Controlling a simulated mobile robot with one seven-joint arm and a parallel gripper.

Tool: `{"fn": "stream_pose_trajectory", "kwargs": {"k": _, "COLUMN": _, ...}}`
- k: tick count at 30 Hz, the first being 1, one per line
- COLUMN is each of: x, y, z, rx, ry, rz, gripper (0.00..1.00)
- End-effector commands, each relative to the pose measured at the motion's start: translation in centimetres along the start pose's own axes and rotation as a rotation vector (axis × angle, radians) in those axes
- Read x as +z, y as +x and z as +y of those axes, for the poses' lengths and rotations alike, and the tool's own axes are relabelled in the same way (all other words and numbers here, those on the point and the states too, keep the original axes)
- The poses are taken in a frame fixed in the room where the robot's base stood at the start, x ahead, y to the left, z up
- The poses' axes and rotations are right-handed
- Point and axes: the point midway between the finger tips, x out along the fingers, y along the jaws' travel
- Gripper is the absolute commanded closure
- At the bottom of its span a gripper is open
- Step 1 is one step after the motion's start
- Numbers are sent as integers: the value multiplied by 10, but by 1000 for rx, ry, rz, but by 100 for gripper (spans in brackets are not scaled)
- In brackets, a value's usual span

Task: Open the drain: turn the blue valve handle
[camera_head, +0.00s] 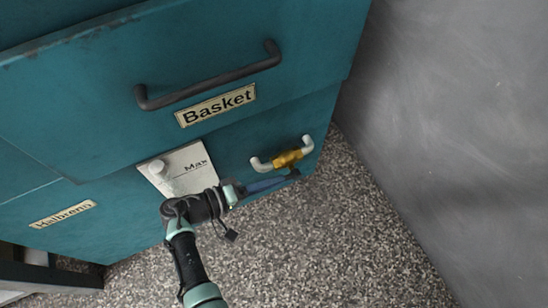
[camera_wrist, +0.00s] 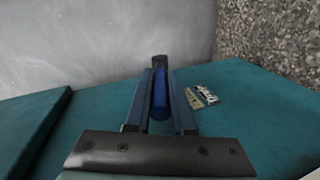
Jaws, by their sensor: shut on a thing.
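The blue valve handle (camera_wrist: 160,95) shows in the wrist view as a blue bar with a dark end, lying lengthwise between my two fingers. My gripper (camera_wrist: 161,78) is shut on it. In the head view my gripper (camera_head: 282,179) reaches right along the low front of the teal cabinet, just below a yellow valve body (camera_head: 287,159) on a white bent pipe (camera_head: 308,144). There the handle is mostly hidden by the fingers, and I cannot tell its exact angle.
The teal cabinet (camera_head: 110,100) has a drawer with a dark bar handle (camera_head: 208,84) and a "Basket" label (camera_head: 216,105). A white "Max" panel (camera_head: 182,172) with a knob is behind my wrist. A grey wall (camera_head: 450,120) stands right; the speckled floor (camera_head: 340,240) is clear.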

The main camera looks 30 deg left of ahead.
Motion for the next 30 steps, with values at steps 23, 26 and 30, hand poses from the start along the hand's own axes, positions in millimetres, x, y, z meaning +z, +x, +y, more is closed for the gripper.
{"fn": "stream_pose_trajectory", "kwargs": {"k": 23, "x": 4, "y": 4, "z": -18, "rx": 263, "ry": -2, "rz": 48, "gripper": 100}}
{"fn": "stream_pose_trajectory", "kwargs": {"k": 26, "x": 4, "y": 4, "z": -18, "rx": 264, "ry": -2, "rz": 47, "gripper": 100}}
{"fn": "stream_pose_trajectory", "kwargs": {"k": 30, "x": 5, "y": 4, "z": -18, "rx": 264, "ry": -2, "rz": 47, "gripper": 100}}
